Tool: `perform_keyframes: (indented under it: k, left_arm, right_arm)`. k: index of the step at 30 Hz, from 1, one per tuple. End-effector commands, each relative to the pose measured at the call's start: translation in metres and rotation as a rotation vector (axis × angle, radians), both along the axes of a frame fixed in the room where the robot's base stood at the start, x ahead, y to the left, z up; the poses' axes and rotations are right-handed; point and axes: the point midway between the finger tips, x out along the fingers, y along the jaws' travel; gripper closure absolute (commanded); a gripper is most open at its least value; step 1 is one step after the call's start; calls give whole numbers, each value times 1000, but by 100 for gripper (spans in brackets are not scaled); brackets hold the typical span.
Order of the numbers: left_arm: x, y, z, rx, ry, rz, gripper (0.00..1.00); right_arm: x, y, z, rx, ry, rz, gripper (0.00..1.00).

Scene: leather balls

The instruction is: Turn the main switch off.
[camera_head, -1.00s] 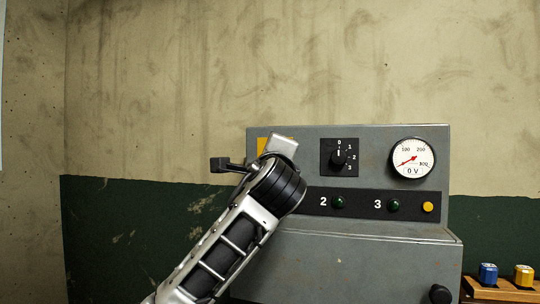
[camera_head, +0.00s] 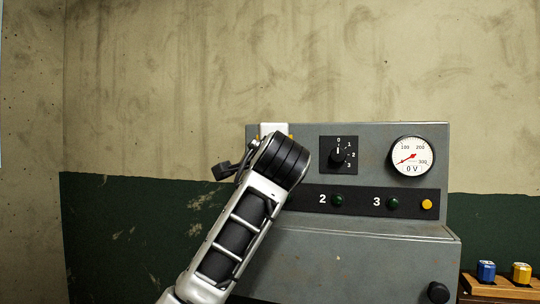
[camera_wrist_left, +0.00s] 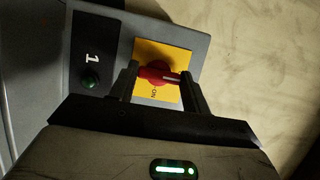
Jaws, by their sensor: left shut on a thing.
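The main switch is a red knob (camera_wrist_left: 150,75) with a white mark, on a yellow plate (camera_wrist_left: 168,97) lettered "ON", in the left wrist view. The white mark points to the right of that picture, not at the lettering. My left gripper (camera_wrist_left: 162,80) is shut on the red knob, with one dark finger on each side of it. In the head view my left wrist covers the switch at the top left of the grey control box (camera_head: 400,225). My right gripper is in neither view.
The box also carries a black rotary selector (camera_head: 338,156), a dial (camera_head: 413,157) reading 0 V, green lamps (camera_head: 338,201) and a yellow button (camera_head: 427,204). Blue (camera_head: 486,271) and yellow (camera_head: 521,273) pieces stand on a wooden rack at the right. A bare wall is behind.

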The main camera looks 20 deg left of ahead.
Motion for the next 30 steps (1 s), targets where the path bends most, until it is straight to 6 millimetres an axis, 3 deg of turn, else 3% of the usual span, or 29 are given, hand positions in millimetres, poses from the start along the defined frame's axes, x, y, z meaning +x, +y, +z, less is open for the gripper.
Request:
perform_keyframes:
  k: [6, 7, 9, 20, 25, 30]
  left_arm:
    - [0, 0, -1, -5, 1, -1, 75]
    - [0, 0, -1, -5, 1, -1, 50]
    - [0, 0, -1, -4, 2, -1, 31]
    - [-3, -2, -1, -2, -1, -1, 31]
    - [-26, -10, -3, -2, -3, -3, 31]
    - [-65, -25, -2, -2, -6, -4, 31]
  right_arm:
    - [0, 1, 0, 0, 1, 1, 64]
    - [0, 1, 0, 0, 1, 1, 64]
    - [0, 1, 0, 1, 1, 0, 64]
    - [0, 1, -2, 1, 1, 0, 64]
    - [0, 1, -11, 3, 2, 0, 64]
    - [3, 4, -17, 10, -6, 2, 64]
